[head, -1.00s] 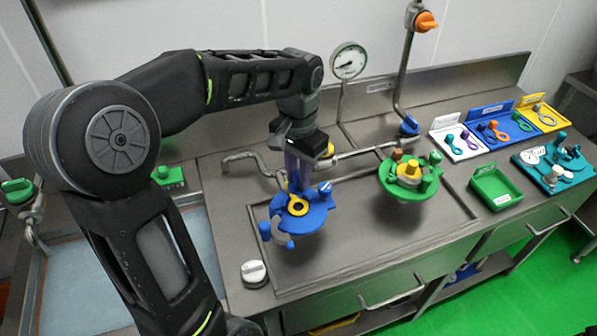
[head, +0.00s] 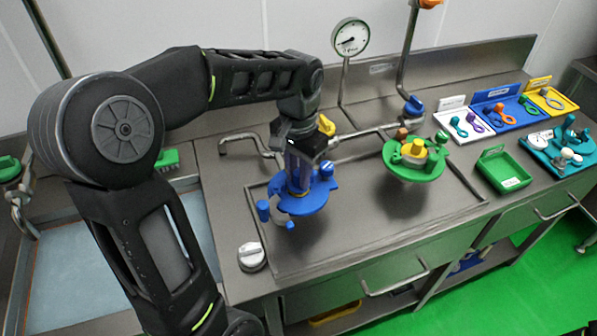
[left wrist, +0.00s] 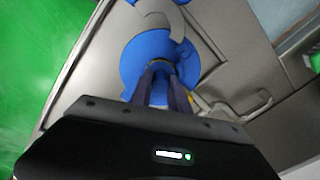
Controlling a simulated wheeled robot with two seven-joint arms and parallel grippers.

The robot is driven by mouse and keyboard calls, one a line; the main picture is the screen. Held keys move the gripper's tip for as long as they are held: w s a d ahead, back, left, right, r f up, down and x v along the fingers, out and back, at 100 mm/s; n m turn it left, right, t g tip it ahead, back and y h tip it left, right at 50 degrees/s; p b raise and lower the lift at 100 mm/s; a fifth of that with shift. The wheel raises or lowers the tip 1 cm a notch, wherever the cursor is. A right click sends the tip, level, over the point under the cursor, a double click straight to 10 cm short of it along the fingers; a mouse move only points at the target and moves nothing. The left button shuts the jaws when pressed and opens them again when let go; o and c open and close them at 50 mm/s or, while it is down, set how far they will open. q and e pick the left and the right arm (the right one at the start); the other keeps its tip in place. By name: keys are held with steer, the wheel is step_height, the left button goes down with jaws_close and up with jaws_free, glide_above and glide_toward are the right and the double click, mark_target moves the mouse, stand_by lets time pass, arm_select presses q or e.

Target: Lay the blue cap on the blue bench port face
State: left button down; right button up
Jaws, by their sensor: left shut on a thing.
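The blue bench port (head: 318,200) is a blue disc with lugs and a grey curved hook at the front left of the sink top. My left gripper (head: 298,190) points straight down over the middle of its face, with its fingertips at or just above it. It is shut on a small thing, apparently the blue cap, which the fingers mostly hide. In the left wrist view, the fingers (left wrist: 164,88) reach down to the middle of the blue port disc (left wrist: 135,68). I cannot tell whether the cap touches the face. My right gripper is not in view.
A green port (head: 425,172) with a yellow centre stands to the right. Beyond it are a green tray (head: 505,176), a white tray (head: 462,133), a blue tray (head: 515,108) and a teal stand (head: 545,160). A grey knob (head: 252,256) sits at front left. Pipes run behind.

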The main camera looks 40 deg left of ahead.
arm_select(q)
steer(key=shift+f, duration=0.3)
steer(key=c, duration=1.2)
jaws_free()
steer(key=shift+r, duration=0.1)
steer(key=shift+o, duration=0.2)
steer(key=shift+w+r, duration=0.1)
steer(key=shift+r, duration=0.2)
step_height(320, 180, up, 7)
steer(key=shift+d+r+b, duration=0.1)
steer(key=shift+d+b, duration=0.05)
steer(key=shift+b, duration=0.25)
